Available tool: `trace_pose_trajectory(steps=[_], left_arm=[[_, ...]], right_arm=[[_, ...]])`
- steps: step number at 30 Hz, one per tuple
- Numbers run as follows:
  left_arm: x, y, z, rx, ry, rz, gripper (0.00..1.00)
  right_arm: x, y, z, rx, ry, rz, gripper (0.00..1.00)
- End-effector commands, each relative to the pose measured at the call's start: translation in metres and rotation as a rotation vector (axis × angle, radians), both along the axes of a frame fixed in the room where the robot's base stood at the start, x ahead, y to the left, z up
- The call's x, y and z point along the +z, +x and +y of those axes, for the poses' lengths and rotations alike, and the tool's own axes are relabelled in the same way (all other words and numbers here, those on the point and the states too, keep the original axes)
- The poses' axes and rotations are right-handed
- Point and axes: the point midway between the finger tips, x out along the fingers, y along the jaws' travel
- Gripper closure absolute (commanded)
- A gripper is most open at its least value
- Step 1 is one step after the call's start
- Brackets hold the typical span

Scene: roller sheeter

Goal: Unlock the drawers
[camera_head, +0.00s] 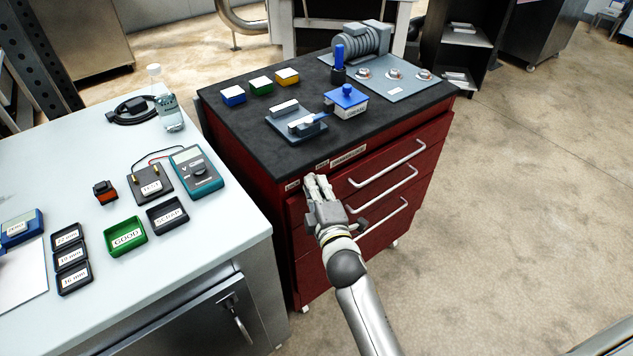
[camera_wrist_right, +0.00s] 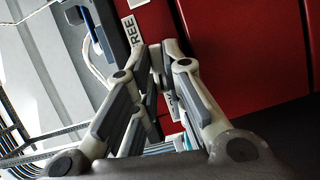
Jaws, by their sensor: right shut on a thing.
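The red drawer cabinet (camera_head: 310,275) stands in the middle of the head view under a black top. Its drawers look closed, with silver bar handles (camera_head: 386,163) on the front. My right gripper (camera_head: 317,181) is at the upper left of that front, just below the black top, beside small white labels (camera_head: 292,186). In the wrist view its fingers (camera_wrist_right: 157,72) are shut on a small lock part, mostly hidden between them. A label reading FREE (camera_wrist_right: 131,28) is beside the fingers, and another label (camera_wrist_right: 173,104) is partly covered by them. My left gripper is out of view.
A white bench (camera_head: 190,240) stands close on the left with trays, a meter (camera_head: 196,172) and a bottle (camera_head: 166,100). The black top (camera_head: 240,125) carries small blocks, a blue-lidded box (camera_head: 346,102) and a roller machine (camera_head: 361,45). Floor (camera_head: 520,200) is clear at right.

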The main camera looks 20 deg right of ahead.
Motion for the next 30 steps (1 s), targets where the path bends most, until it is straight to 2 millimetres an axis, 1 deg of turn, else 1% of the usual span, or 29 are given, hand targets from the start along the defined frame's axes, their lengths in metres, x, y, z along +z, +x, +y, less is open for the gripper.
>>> trace_pose_trajectory(steps=[1,7,15,24,30], left_arm=[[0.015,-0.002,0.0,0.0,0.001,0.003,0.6],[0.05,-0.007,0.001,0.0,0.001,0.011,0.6],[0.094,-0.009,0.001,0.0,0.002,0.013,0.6],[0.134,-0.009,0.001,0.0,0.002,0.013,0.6],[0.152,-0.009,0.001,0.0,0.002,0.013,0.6]], right_arm=[[0.009,0.0,-0.001,-0.001,0.031,0.013,1.0],[0.012,0.001,-0.002,-0.001,0.197,0.074,1.0],[0.014,0.002,-0.004,-0.001,0.437,0.161,1.0],[0.014,0.002,-0.005,0.0,0.704,0.257,1.0],[0.012,0.003,-0.007,0.0,0.883,0.322,1.0]])
